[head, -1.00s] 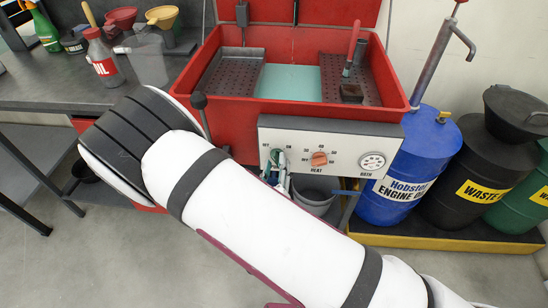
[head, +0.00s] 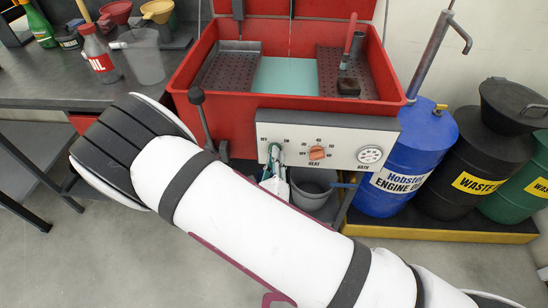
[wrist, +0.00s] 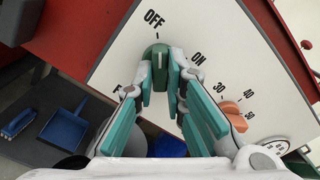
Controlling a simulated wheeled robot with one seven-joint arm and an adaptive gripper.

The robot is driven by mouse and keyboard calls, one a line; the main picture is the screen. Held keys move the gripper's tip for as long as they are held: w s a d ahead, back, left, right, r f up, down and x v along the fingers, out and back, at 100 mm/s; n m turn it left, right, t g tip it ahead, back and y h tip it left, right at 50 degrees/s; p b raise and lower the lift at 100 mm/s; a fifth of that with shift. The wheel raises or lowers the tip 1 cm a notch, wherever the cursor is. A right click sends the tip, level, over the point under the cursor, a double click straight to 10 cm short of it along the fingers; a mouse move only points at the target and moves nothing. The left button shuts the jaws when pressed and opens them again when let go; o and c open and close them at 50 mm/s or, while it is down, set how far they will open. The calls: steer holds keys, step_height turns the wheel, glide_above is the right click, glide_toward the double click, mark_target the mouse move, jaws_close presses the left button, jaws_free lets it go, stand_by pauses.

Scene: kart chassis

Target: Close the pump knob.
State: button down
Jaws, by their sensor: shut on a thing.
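The pump knob is a dark green knob (wrist: 155,56) on the white control panel (wrist: 110,65), with OFF and ON printed around it. Its pale mark points roughly up in the wrist view, toward OFF. My gripper (wrist: 161,68) has its teal-padded fingers on both sides of the knob and is shut on it. In the head view my gripper (head: 273,158) is at the left end of the panel (head: 375,135). The fingers hide part of the knob and the label below it.
The orange heat knob (head: 317,152) and a round bath gauge (head: 370,155) are to the right. The red wash tub (head: 290,104) is above. A grey bucket (head: 310,188) stands below. A blue drum (head: 405,165) stands at the right. A black-knobbed lever (head: 203,118) rises at the left.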

steer(key=shift+n, duration=0.6)
steer(key=c, duration=1.6)
jaws_free()
steer(key=shift+c, duration=0.2)
steer(key=shift+r, duration=0.1)
step_height(320, 180, up, 10)
steer(key=shift+f, duration=0.1)
